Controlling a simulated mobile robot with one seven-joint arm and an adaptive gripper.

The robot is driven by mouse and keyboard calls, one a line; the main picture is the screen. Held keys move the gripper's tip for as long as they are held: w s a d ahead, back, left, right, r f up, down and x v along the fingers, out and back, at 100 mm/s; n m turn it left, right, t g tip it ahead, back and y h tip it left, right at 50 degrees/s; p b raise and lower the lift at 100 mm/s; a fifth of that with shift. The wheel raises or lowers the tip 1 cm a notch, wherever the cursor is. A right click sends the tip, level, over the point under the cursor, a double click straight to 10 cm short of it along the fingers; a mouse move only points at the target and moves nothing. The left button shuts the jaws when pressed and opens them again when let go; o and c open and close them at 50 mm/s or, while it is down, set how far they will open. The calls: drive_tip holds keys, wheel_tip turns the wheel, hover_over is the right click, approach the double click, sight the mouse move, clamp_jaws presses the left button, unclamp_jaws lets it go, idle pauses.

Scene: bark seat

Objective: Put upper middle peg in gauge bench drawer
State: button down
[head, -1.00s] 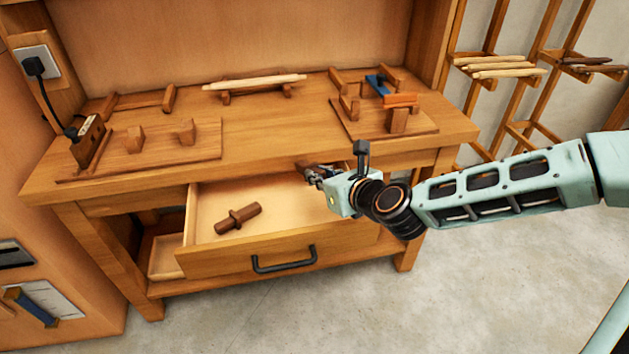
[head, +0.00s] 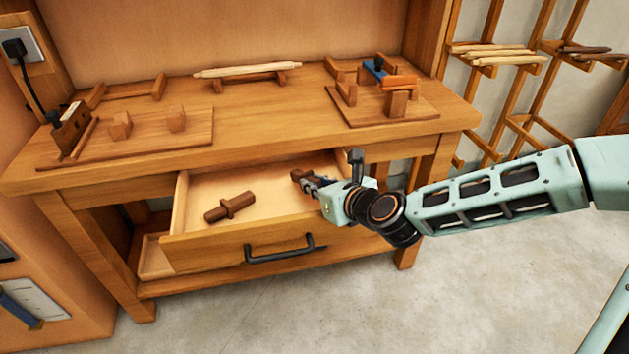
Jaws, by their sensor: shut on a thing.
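The gauge bench drawer (head: 240,243) is pulled open below the benchtop, with a black handle on its front. My gripper (head: 306,181) is at the right part of the open drawer, over its inside. It is shut on a dark brown peg (head: 299,175), of which only the end beyond the fingers shows. I cannot tell whether this peg touches the drawer floor. Another dark brown peg (head: 230,206) with a collar lies on the drawer floor at the left, apart from my gripper.
The benchtop (head: 250,115) above carries a left board with blocks (head: 150,135), a pale rod on a rest (head: 247,70) and a right board (head: 385,108) with a blue tool and blocks. A rack with pale sticks (head: 495,54) stands at the right. Floor in front is clear.

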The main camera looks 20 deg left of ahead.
drive_tip(key=shift+f+b, duration=0.3)
drive_tip(key=shift+f, duration=0.45)
drive_tip(key=c, duration=1.8)
unclamp_jaws()
drive_tip(key=v, duration=0.7)
drive_tip(key=shift+s+d+r, duration=0.1)
drive_tip(key=shift+d+r, duration=0.05)
